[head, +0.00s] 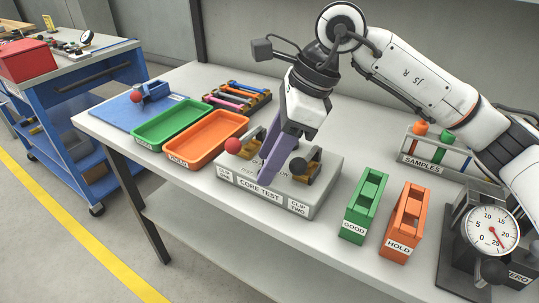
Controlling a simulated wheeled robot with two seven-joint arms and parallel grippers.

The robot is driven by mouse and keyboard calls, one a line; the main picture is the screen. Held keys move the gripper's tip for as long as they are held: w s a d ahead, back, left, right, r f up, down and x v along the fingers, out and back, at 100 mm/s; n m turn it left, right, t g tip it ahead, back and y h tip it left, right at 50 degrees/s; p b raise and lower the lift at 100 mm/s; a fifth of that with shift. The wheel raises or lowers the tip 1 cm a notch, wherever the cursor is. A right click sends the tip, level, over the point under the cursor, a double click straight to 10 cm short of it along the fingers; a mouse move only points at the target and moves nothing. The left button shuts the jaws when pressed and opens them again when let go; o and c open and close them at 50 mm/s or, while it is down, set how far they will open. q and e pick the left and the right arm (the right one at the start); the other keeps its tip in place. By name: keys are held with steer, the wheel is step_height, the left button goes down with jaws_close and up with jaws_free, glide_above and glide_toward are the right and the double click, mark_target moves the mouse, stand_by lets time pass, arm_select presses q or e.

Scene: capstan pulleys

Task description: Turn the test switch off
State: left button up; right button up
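The core test box (262,196), grey with a "CORE TEST" label, stands on the table. A clip with a red ball knob (233,146) is on its left and a clip with a black ball knob (298,166) is on its right. My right gripper (270,170) points down at the middle of the box, between the two clips. Its purple fingers overlap from this angle, so their gap does not show. I cannot make out the test switch; the fingers cover the box's middle. My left gripper is not in view.
A green tray (138,140) and an orange tray (167,160) lie left of the box. A green GOOD holder (353,226) and an orange HOLD holder (397,243) stand to its right. A dial gauge (490,231) and a samples rack (424,162) are further right.

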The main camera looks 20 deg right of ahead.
steer(key=v, duration=1)
steer(key=shift+r+p, duration=0.2)
steer(key=shift+p, duration=0.1)
steer(key=shift+f, duration=0.1)
